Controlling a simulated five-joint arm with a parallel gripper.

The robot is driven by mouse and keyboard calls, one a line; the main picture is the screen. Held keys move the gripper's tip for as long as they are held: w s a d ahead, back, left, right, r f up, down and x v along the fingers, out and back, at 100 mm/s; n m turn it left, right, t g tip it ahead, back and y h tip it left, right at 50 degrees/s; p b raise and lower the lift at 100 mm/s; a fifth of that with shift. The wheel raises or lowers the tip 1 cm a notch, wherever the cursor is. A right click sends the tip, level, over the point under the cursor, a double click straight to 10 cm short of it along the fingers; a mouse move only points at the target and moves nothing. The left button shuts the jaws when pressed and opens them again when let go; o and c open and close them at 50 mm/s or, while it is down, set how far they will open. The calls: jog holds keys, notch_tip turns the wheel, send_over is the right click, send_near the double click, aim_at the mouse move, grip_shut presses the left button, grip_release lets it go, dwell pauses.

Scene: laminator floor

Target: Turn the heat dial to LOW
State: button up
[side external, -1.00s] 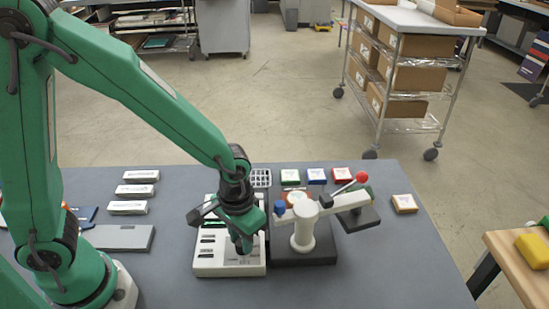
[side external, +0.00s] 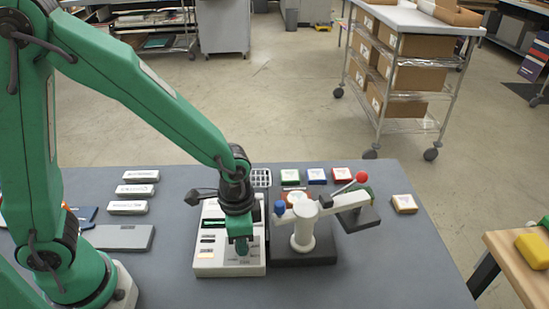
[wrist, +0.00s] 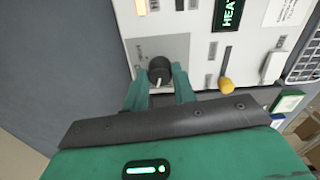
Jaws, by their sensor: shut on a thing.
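The heat dial (wrist: 160,68) is a round black knob with a white pointer line, on a grey plate of the white control panel (wrist: 150,22). My gripper (wrist: 159,81) is shut on the dial, one green finger on each side. In the side view, my gripper (side external: 242,247) stands over the front right of the panel (side external: 228,270) and hides the dial. A lit green display (wrist: 229,12) reads HEAT, its remaining text cut off.
A yellow knob (wrist: 226,85) and a white switch (wrist: 272,68) sit right of the dial in the wrist view. A swivel-arm device (side external: 305,235) with blue and red knobs stands close right of the panel. White boxes (side external: 135,190) and a grey slab (side external: 120,238) lie to the left.

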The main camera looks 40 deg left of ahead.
jog(key=shift+m, duration=1.2)
jog(key=o, duration=1)
jog(key=shift+r, duration=0.2)
jog(key=shift+r, duration=3.75)
